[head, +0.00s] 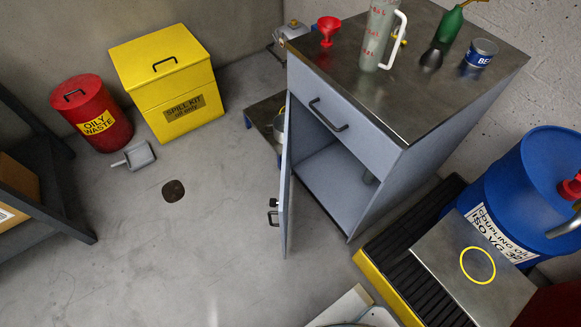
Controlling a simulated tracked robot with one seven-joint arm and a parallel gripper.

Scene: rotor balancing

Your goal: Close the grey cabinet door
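The grey cabinet (410,172) stands right of the middle in the head view, with a steel top. Its door (285,195) hangs open, swung out to the left and seen nearly edge-on. A dark handle (273,213) sticks out from the door's outer side. The open lower compartment (338,187) shows its inner wall and floor; part of it is hidden behind the door and the drawer front. The drawer (340,117) above it looks shut. My gripper is not in view.
A jug (378,40), a red funnel (328,29), a green oil can (450,24) and a tin (480,53) stand on the cabinet. A blue drum (530,190) and a black-and-yellow platform (385,287) are at right. The floor (205,240) left of the door is clear.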

